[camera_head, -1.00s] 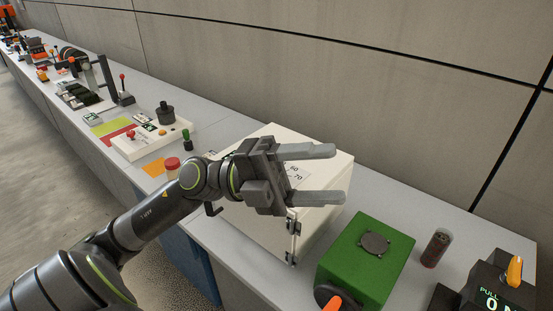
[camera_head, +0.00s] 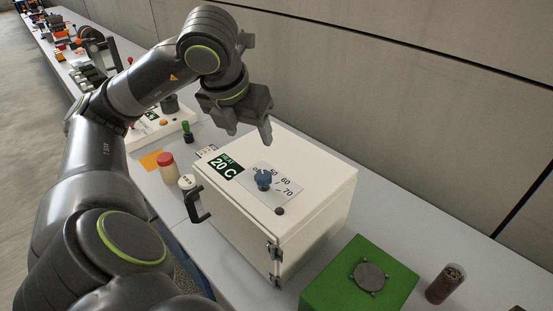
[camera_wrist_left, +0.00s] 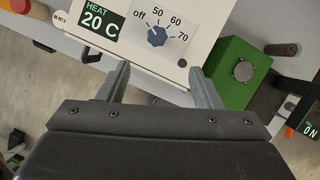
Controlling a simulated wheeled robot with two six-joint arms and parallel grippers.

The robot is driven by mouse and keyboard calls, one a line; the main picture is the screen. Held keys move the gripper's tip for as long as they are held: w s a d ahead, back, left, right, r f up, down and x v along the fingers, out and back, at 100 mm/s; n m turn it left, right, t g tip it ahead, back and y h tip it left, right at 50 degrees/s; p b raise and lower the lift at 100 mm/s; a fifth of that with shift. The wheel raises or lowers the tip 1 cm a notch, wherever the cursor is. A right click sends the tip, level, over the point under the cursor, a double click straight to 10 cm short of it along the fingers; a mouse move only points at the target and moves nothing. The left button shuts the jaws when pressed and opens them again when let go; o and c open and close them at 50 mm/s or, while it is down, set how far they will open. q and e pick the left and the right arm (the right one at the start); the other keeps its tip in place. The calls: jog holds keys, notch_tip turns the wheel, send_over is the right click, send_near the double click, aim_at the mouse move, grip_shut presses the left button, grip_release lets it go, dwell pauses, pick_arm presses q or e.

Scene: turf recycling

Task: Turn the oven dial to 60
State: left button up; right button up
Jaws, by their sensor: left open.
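The white oven box (camera_head: 300,215) stands on the bench in the head view. Its blue dial (camera_head: 264,180) sits on a top label marked off, 50, 60 and 70; the dial also shows in the left wrist view (camera_wrist_left: 157,36). The dial's pointer appears to be toward off. The green display (camera_head: 223,164) reads HEAT 20 C. My left gripper (camera_head: 249,134) is open and empty, above and behind the dial in the head view. In the left wrist view, its fingers (camera_wrist_left: 159,72) are apart, with the dial beyond them and nothing between. My right gripper is not in view.
A green box (camera_head: 350,285) and a dark cylinder (camera_head: 445,284) stand to the right of the oven. The oven's black handle (camera_head: 196,205) sticks out in front. The wall is behind the bench.

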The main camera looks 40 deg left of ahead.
pick_arm(q)
jog(key=b, duration=0.1)
send_near(263, 175)
jog(key=b+x, duration=0.3)
jog(key=x, duration=0.4)
jog(key=shift+f+b, duration=0.3)
jog(key=shift+b, duration=0.05)
jog(key=shift+w+f, duration=0.2)
jog(key=shift+f, duration=0.1)
jog(key=shift+w+f, duration=0.1)
jog(key=c, duration=1)
jog(key=shift+a+b, duration=0.1)
jog(key=shift+b, duration=0.2)
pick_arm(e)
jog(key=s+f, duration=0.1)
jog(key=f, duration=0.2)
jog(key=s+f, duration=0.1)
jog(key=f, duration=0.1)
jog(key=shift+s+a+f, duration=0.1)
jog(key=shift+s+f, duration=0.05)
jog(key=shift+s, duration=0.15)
